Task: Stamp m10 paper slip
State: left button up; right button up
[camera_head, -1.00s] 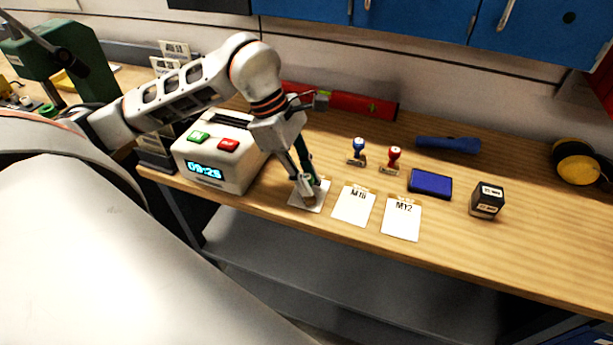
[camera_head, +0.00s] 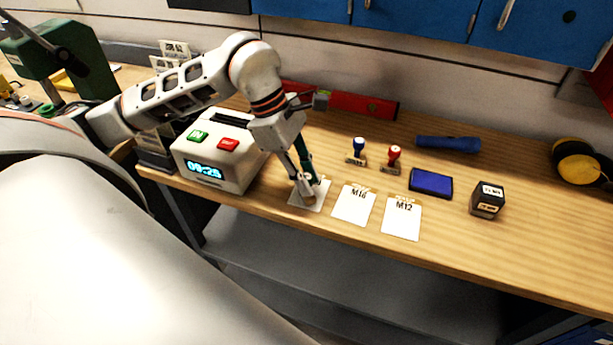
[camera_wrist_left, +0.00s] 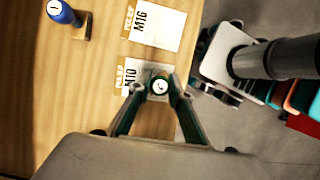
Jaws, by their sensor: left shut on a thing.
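The M10 paper slip (camera_head: 314,206) lies near the bench's front edge, leftmost of three slips; its printed end also shows in the left wrist view (camera_wrist_left: 131,75). My left gripper (camera_head: 308,190) is directly over this slip, pointing down. It is shut on a small stamp (camera_wrist_left: 159,87), whose round top with a white disc shows between the fingertips in the left wrist view. The stamp is at the slip, but its underside is hidden, so I cannot tell whether it touches the paper. My right gripper is not in view.
The M16 slip (camera_head: 354,206) and M12 slip (camera_head: 402,219) lie to the right. Behind them stand a blue stamp (camera_head: 357,151) and a red stamp (camera_head: 392,160). A blue ink pad (camera_head: 431,183) and a dark block (camera_head: 487,201) are further right. A white time clock (camera_head: 218,152) stands left.

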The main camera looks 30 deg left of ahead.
pick_arm(q)
jog(key=shift+s, duration=0.1)
jog(key=shift+r+p, duration=0.85)
jog(key=shift+r, duration=0.3)
jog(key=shift+r+p, duration=0.7)
jog(key=shift+r, duration=1.6)
